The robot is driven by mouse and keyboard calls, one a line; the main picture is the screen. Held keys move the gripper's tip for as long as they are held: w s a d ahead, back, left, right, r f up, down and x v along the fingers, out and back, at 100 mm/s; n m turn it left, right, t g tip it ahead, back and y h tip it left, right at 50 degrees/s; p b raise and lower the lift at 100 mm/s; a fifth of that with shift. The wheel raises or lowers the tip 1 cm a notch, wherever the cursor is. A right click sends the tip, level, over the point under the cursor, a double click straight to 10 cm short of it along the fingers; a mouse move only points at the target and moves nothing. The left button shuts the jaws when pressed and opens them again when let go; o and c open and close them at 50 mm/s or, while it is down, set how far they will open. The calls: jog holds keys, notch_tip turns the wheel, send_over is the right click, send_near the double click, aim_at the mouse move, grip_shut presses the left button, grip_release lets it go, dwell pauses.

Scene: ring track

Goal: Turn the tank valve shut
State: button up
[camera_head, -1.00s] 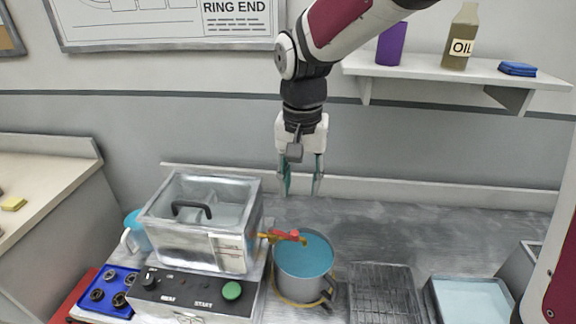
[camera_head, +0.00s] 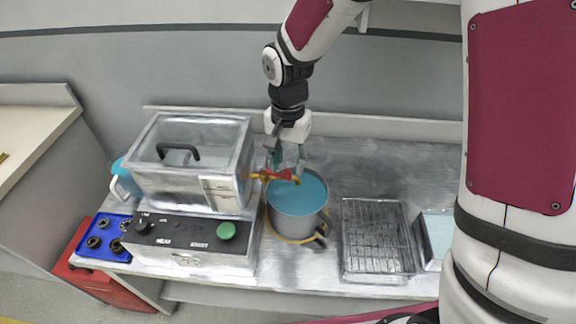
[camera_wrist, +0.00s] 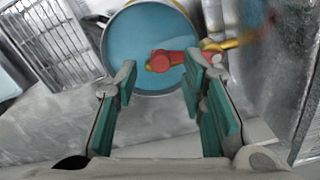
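The tank (camera_head: 190,165) is a clear-lidded metal box with a black lid handle, standing on a control base. Its valve is a brass spout with a red handle (camera_head: 285,174) on the tank's right side. The red handle also shows in the wrist view (camera_wrist: 166,60), over the blue liquid. A grey pot (camera_head: 297,212) holding blue liquid stands under the spout. My gripper (camera_head: 287,162) is open and empty, close behind the valve in the head view. In the wrist view, its green-padded fingers are spread, with the red handle beyond them, apart from the pads.
The control base (camera_head: 185,240) has a black knob and a green button. A blue tray (camera_head: 103,238) with several dark rings lies left. A wire rack (camera_head: 376,240) and a shallow blue-filled tray (camera_head: 436,235) are right of the pot. The counter behind the rack is clear.

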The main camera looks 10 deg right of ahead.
jog(key=shift+f, duration=1.1)
grip_shut()
